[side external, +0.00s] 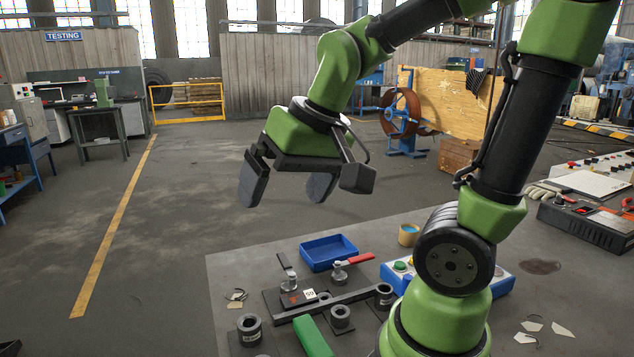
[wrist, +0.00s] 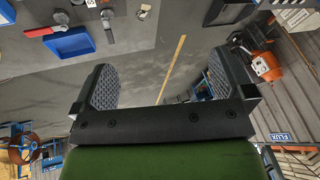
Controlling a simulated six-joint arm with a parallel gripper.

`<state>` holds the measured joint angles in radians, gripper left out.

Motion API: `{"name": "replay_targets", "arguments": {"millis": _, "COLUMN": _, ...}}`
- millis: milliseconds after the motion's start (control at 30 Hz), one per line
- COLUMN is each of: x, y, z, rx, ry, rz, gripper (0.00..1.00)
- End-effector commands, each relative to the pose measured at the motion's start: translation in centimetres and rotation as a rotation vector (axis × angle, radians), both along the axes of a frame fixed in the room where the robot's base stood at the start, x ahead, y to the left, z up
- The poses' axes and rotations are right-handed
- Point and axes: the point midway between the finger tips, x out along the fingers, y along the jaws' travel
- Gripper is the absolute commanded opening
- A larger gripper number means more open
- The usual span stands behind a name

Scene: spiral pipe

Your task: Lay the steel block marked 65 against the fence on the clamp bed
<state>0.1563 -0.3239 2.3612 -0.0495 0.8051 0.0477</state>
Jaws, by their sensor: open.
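My gripper (side external: 287,188) hangs high over the floor beyond the far left part of the bench, open and empty, its two dark pads well apart. In the wrist view the pads of my gripper (wrist: 162,88) have nothing between them. The clamp bed (side external: 272,300) is a dark plate with two toggle clamps, one with a red handle (side external: 356,258). A long dark bar (side external: 335,306), which looks like the fence, runs along its front. A small block with a pale label (side external: 310,294) sits by the clamps; its number is too small to read surely. I cannot identify the block marked 65.
A blue tray (side external: 329,252) stands behind the clamps and shows in the wrist view (wrist: 70,43). Several dark ring-shaped parts (side external: 249,329) and a green block (side external: 313,337) are near the bench front. A blue button box (side external: 400,270) stands beside my base.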

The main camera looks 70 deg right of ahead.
Motion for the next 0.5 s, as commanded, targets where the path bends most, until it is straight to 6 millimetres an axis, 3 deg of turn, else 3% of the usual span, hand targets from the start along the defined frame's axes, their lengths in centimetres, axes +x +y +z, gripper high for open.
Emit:
{"name": "replay_targets", "arguments": {"millis": 33, "x": -1.2, "y": 1.1, "z": 1.0, "rx": 0.007, "ry": -0.056, "rz": 0.037, "gripper": 1.0}}
{"name": "replay_targets", "arguments": {"millis": 200, "x": -4.3, "y": 3.4, "z": 2.6, "rx": 0.035, "ry": -0.169, "rz": 0.125, "gripper": 1.0}}
{"name": "replay_targets", "arguments": {"millis": 500, "x": -5.8, "y": 4.2, "z": 2.9, "rx": 0.051, "ry": -0.216, "rz": 0.166, "gripper": 1.0}}
